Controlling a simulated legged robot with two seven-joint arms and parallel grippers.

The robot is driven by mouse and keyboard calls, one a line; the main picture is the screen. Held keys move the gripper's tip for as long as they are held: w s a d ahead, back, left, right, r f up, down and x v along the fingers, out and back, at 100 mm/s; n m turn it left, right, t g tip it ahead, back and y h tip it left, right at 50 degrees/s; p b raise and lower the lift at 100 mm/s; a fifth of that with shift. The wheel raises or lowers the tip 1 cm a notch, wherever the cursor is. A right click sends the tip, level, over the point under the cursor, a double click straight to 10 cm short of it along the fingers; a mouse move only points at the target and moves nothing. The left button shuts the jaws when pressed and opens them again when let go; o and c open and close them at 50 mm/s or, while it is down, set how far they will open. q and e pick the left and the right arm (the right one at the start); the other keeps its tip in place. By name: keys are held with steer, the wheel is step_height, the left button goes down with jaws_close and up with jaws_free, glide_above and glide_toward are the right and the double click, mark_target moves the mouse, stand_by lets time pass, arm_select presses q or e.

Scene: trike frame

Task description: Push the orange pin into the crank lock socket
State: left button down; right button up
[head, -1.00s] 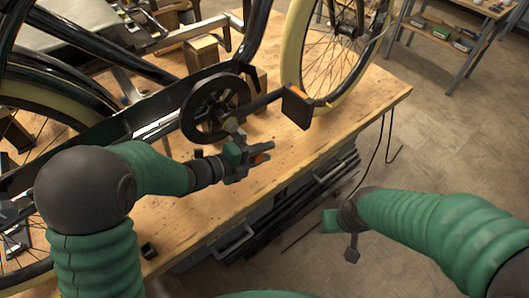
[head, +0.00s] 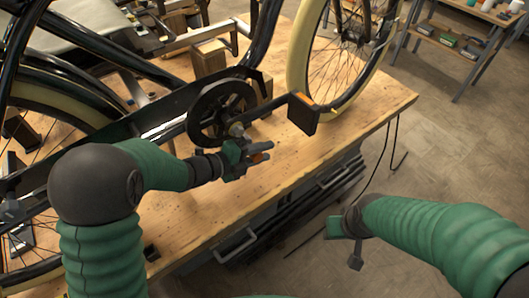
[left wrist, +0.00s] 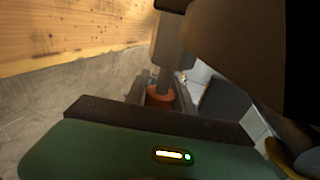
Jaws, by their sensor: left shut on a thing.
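My left gripper (head: 257,155) is shut on the orange pin (head: 263,146), just below and right of the chainring (head: 221,114). In the left wrist view, an orange part of the pin (left wrist: 160,96) shows between the dark fingers. A grey shaft rises from it towards a large dark part. I cannot make out the crank lock socket itself; it may lie near the crank hub, partly behind my gripper. My right gripper (head: 344,231) hangs right of the bench, apart from the bike, and its finger opening cannot be told.
The bike frame spans the wooden bench (head: 310,150). The crank arm ends in a black pedal (head: 301,114) close to my left gripper. A wooden block (head: 208,57) stands behind. The front right bench top is clear. A shelf (head: 440,40) stands far right.

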arm_select(q)
steer(key=shift+w+a, duration=0.45)
steer(key=shift+w, duration=0.15)
steer(key=c, duration=1)
jaws_free()
steer(key=v, duration=1.2)
steer(key=shift+f, duration=0.1)
